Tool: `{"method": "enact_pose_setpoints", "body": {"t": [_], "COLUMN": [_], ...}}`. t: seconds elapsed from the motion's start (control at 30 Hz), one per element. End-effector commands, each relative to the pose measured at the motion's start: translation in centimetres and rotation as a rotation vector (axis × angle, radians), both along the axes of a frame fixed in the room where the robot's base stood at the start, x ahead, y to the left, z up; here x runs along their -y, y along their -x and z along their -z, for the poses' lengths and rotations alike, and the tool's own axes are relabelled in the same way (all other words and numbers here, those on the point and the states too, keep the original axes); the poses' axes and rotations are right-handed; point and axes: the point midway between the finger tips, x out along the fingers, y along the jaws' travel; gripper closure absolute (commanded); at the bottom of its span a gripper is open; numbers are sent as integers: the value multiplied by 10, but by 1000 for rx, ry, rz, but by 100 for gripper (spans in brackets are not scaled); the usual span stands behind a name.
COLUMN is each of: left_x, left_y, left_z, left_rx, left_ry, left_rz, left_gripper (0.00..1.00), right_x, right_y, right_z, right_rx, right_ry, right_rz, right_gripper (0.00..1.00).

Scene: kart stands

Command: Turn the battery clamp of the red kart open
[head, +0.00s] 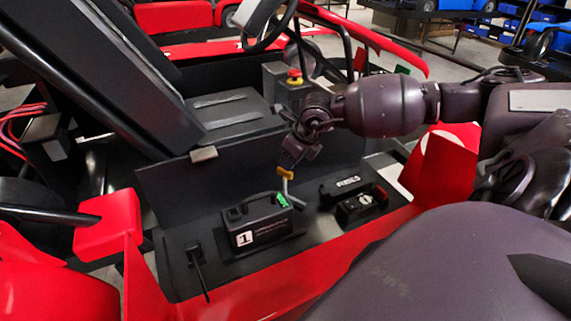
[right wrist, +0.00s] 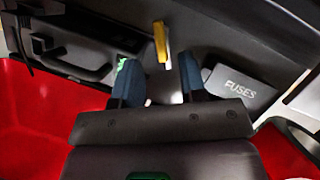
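The battery (head: 262,222) is a black box with a carry handle, a white "1" label and a green patch, in the red kart's side bay. The clamp's yellow handle (head: 286,174) stands above a grey bar behind the battery's right end. The yellow handle also shows upright in the right wrist view (right wrist: 160,42). My right gripper (head: 292,158) is just above the handle. In the right wrist view its two blue fingers (right wrist: 158,75) are spread, with the handle between and beyond their tips. Contact cannot be told. My left gripper is not in view.
Right of the battery lie a fuse box (head: 341,187), also in the right wrist view (right wrist: 240,90), and a black switch unit (head: 360,205). A black lever (head: 197,268) stands left of it. The seat (head: 110,75) and red bodywork (head: 445,165) border the bay.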

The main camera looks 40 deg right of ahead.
Motion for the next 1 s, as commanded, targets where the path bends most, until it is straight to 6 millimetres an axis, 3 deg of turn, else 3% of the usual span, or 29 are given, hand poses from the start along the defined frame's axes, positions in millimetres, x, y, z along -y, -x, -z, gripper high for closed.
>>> {"method": "enact_pose_setpoints", "body": {"t": [0.3,0.73,1.0], "left_x": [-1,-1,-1], "left_y": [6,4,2], "left_z": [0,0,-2], "left_rx": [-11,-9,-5], "left_ry": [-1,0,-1], "left_rz": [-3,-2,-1], "left_gripper": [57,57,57], "right_x": [-4,-4,-4], "right_y": [-16,-18,-18], "right_z": [37,44,44], "right_rx": [1,0,0], "right_ry": [-2,1,1], "right_rz": [1,0,1], "right_gripper": [62,62,100]}}
